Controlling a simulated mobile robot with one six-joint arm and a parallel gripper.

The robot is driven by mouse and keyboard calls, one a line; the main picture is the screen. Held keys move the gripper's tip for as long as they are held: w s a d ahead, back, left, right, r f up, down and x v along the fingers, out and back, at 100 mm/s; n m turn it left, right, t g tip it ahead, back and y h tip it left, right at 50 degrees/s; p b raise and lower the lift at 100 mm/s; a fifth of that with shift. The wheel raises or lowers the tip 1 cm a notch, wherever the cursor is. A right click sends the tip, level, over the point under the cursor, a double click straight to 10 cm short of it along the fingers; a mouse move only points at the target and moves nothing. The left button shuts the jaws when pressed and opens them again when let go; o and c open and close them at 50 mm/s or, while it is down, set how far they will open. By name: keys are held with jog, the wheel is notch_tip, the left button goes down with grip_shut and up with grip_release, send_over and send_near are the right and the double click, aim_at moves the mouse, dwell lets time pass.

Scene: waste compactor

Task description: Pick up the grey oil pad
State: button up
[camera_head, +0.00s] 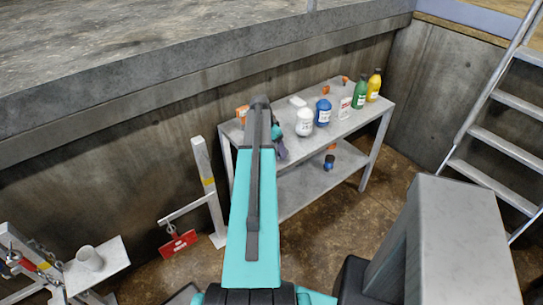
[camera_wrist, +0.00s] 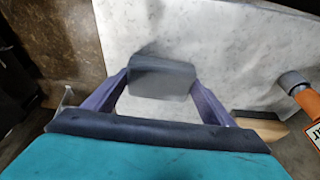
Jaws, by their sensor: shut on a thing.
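The grey oil pad (camera_wrist: 162,77) is a small dark-grey block in the wrist view, held between the two purple-grey fingers of my gripper (camera_wrist: 160,85). The fingers touch its left and right sides. The pale metal shelf top (camera_wrist: 235,40) fills the background behind it; I cannot tell how far above the surface the pad is. In the head view my gripper (camera_head: 279,140) is at the left end of the shelf top (camera_head: 345,125). My arm hides the pad there.
On the shelf stand a white tub (camera_head: 304,122), a blue container (camera_head: 322,112), a green bottle (camera_head: 360,94) and a yellow bottle (camera_head: 374,86). A wooden-backed brush (camera_wrist: 262,128) lies right of my gripper. A ladder (camera_head: 495,125) stands at right. A red tag (camera_head: 178,243) hangs at left.

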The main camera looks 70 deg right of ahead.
jog(key=shift+r, duration=0.15)
jog(key=shift+r+b, duration=0.8)
jog(key=shift+r, duration=0.55)
jog(key=w+a+r+b, duration=0.1)
jog(key=a+b, duration=0.3)
jog(key=a, duration=1.2)
jog(key=shift+w+r, duration=0.2)
jog(key=shift+r, duration=0.3)
